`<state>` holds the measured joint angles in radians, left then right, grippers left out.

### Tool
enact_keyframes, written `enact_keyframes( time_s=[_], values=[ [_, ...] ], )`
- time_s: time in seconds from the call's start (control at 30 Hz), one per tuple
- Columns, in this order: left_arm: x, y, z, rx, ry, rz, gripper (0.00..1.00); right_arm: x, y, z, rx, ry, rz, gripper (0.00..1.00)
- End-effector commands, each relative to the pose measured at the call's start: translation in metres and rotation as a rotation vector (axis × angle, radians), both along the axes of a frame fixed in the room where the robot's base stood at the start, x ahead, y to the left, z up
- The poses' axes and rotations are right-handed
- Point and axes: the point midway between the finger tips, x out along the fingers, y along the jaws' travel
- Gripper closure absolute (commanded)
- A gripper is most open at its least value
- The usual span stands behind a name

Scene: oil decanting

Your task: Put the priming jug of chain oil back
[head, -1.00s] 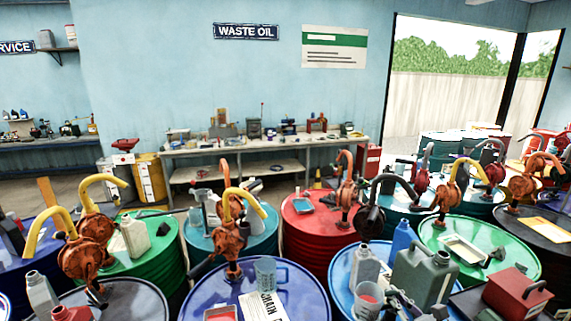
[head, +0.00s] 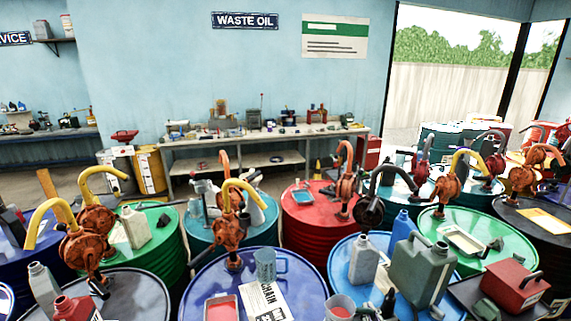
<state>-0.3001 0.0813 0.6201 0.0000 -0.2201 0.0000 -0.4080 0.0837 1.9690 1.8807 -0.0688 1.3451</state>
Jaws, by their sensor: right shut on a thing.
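A clear jug with pinkish-red liquid (head: 340,307) is at the bottom edge of the head view, its lower part cut off. My right gripper (head: 372,309) is at its right side, shut on it; the fingers are small and partly cut off. Left of it is a blue drum (head: 313,280) with a white sheet reading "CHAIN" (head: 266,299). On that drum stand a grey-blue measuring jug (head: 268,266), a tray of red liquid (head: 222,308) and a rusty pump with a yellow spout (head: 231,232). My left gripper is not in view.
A lighter blue drum (head: 338,262) bears a grey bottle (head: 363,259), a blue bottle (head: 402,229) and a grey-green jerrycan (head: 422,268) close to my right gripper. A red box (head: 515,290) stands farther right. Pump spouts rise from the surrounding drums.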

Motion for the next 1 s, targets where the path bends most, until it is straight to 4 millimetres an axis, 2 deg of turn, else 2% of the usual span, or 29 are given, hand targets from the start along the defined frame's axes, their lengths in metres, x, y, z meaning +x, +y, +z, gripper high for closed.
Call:
enact_keyframes(
  time_s=[0.23, 0.27, 0.3, 0.6, 0.7, 0.8, 1.0],
  values=[
    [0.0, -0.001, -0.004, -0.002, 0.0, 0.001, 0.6, 0.002, 0.03, 0.002, 0.009, 0.001, -0.109, 1.0],
    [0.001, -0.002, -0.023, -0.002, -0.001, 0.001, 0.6, 0.002, 0.028, -0.019, 0.001, 0.002, -0.103, 1.0],
    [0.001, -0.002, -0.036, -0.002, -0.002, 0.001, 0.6, 0.002, 0.028, -0.032, -0.002, 0.001, -0.101, 1.0],
    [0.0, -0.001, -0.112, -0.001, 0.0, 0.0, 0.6, 0.002, 0.028, -0.107, -0.004, -0.001, -0.1, 1.0],
    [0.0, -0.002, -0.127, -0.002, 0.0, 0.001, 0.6, 0.002, 0.028, -0.122, -0.003, -0.002, -0.1, 1.0],
    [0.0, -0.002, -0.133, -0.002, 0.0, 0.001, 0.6, 0.002, 0.028, -0.128, -0.003, -0.002, -0.1, 1.0],
    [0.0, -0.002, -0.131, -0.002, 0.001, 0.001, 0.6, 0.002, 0.028, -0.126, -0.004, -0.001, -0.099, 1.0]
  ],
)
